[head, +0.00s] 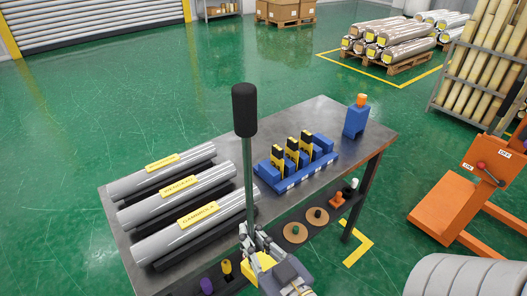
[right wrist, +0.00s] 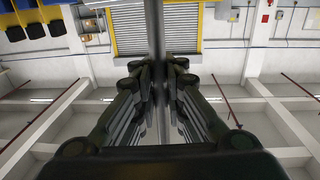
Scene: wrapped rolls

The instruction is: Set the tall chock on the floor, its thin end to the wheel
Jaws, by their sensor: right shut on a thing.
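My right gripper (head: 255,243) is shut around a thin upright grey rod (head: 248,170) with a thick black grip (head: 244,108) on top. In the right wrist view the rod (right wrist: 157,45) stands between the two fingers (right wrist: 158,85). A yellow piece (head: 262,263) shows just below the fingers in the head view. I cannot tell whether it is a chock on the rod's lower end, as the gripper and wrist cover that part. I cannot make out a thin end or a wheel for certain. My left gripper is out of view.
A grey table (head: 330,115) bears three labelled grey rolls (head: 180,190) and a blue rack (head: 295,178). An orange machine (head: 445,205) stands right of it. A pale ridged round thing (head: 470,278) fills the lower right corner. Green floor (head: 80,100) lies free at the left.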

